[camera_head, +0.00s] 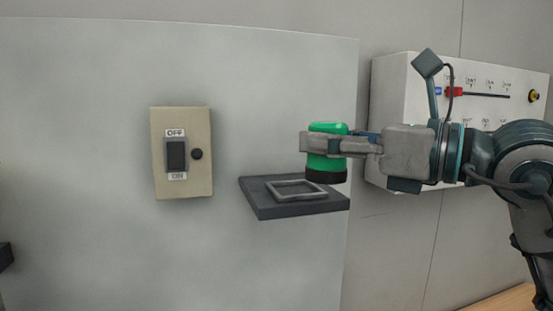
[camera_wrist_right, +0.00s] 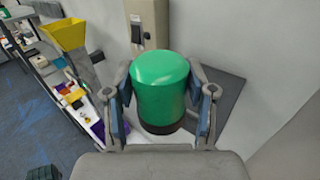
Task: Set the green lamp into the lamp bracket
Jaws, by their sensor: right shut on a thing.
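The green lamp (camera_head: 327,163) is a green cylinder with a black base. My right gripper (camera_head: 318,144) is shut on it from the right and holds it upright. In the right wrist view the lamp (camera_wrist_right: 160,85) sits between the two fingers of the right gripper (camera_wrist_right: 165,105). The lamp bracket (camera_head: 265,203) is a dark shelf with a raised grey square frame on the panel. The lamp's base appears over the back right part of the bracket; I cannot tell whether they touch. My left gripper is not clearly seen.
A beige switch box (camera_head: 182,184) with OFF and ON labels is on the panel (camera_head: 90,150), left of the bracket. A white control box (camera_head: 395,95) stands behind my right arm. The right wrist view shows a yellow hopper (camera_wrist_right: 64,34) and a shelf of small items at left.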

